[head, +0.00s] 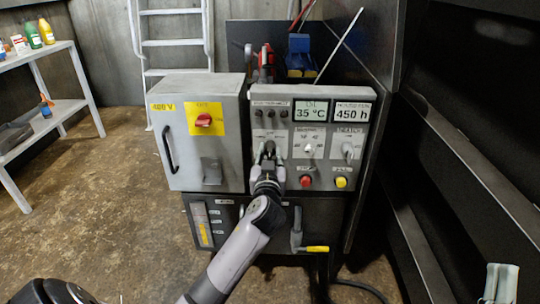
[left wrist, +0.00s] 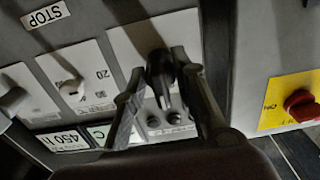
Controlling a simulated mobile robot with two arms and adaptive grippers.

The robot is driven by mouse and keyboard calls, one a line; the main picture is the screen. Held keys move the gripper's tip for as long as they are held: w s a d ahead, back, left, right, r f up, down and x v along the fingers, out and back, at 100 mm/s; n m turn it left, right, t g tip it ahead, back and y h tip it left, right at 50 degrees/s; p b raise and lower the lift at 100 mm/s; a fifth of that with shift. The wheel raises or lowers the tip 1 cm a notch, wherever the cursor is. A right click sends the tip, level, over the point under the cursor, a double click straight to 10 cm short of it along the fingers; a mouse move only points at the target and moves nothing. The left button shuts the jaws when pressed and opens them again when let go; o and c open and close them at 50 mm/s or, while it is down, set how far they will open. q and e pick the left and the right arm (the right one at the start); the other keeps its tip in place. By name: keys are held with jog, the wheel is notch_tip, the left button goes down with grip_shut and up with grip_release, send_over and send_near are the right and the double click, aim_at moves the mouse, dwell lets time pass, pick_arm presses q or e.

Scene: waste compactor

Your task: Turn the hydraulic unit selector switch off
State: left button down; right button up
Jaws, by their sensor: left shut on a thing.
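The control panel (head: 335,110) stands ahead of me. My left gripper (head: 270,152) is in front of its left part and hides most of the switch there. In the left wrist view, a black selector switch (left wrist: 161,75) on a pale plate sits between the fingers of my left gripper (left wrist: 165,72). The fingers are shut on it.
A grey cabinet with a red rotary switch (head: 203,120) on a yellow plate stands left of the panel. Red (head: 305,181) and yellow (head: 341,182) buttons and a yellow-handled lever (head: 316,249) are close by. A shelf (head: 45,110) stands far left. The floor between is clear.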

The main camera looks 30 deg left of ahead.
pick_arm(q)
jog(key=c, duration=1.7)
grip_release()
jog(key=shift+o, duration=0.2)
jog(key=shift+s, duration=0.1)
jog(key=v, duration=1.2)
jog(key=shift+f, duration=0.1)
